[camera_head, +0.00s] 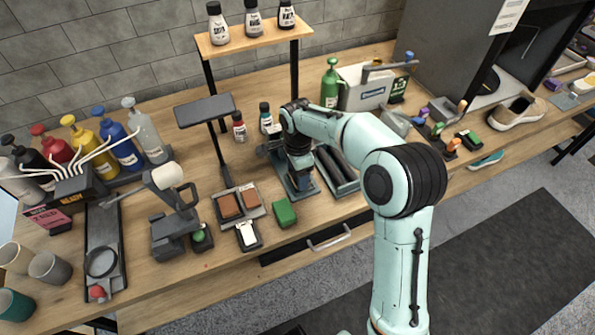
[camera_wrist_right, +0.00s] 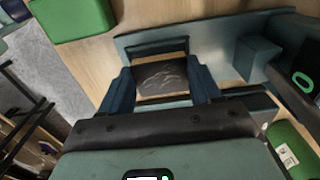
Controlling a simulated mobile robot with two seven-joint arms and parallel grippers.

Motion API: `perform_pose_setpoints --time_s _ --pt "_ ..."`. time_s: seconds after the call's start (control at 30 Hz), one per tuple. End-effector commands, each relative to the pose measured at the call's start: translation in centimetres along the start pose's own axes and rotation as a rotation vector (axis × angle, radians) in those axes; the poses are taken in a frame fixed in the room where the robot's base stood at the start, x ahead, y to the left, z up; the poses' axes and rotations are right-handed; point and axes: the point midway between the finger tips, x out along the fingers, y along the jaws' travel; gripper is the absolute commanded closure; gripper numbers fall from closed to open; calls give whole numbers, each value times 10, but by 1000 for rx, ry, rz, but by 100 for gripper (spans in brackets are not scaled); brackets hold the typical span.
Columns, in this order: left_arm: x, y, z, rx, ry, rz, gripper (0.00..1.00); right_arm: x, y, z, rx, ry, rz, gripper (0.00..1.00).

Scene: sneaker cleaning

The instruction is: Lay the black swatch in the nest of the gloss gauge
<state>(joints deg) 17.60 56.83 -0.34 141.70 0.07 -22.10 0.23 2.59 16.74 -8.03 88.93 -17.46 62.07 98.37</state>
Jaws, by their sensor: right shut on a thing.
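My right gripper (camera_head: 302,183) reaches down over a grey metal fixture (camera_head: 287,178) on the bench, which looks like the gloss gauge. In the right wrist view its two dark fingers (camera_wrist_right: 163,84) stand on either side of the black swatch (camera_wrist_right: 163,76), a dark, scuffed flat piece, and are shut on it. The grey-blue fixture (camera_wrist_right: 222,40) lies just beyond and around the swatch in that view. I cannot tell whether the swatch touches the nest. In the head view the gripper hides the swatch. My left gripper is not in view.
A green block (camera_head: 285,213) lies close in front of the fixture. Brown pieces (camera_head: 229,206) and a white-topped holder (camera_head: 247,235) are to its left. A tray with dark rollers (camera_head: 337,167) stands to its right. A bottle shelf (camera_head: 254,38) rises behind.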

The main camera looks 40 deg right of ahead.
Motion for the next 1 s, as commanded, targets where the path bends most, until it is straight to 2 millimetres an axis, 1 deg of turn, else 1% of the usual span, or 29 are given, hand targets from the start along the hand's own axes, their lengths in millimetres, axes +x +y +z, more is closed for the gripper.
perform_pose_setpoints --time_s 0.43,0.83,1.0 --pt "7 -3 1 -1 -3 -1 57 12 0 0 0 0 0 66" --pt "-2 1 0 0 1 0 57 2 0 0 -1 -1 -1 66" --pt "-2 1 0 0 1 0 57 1 0 0 -1 0 0 66"
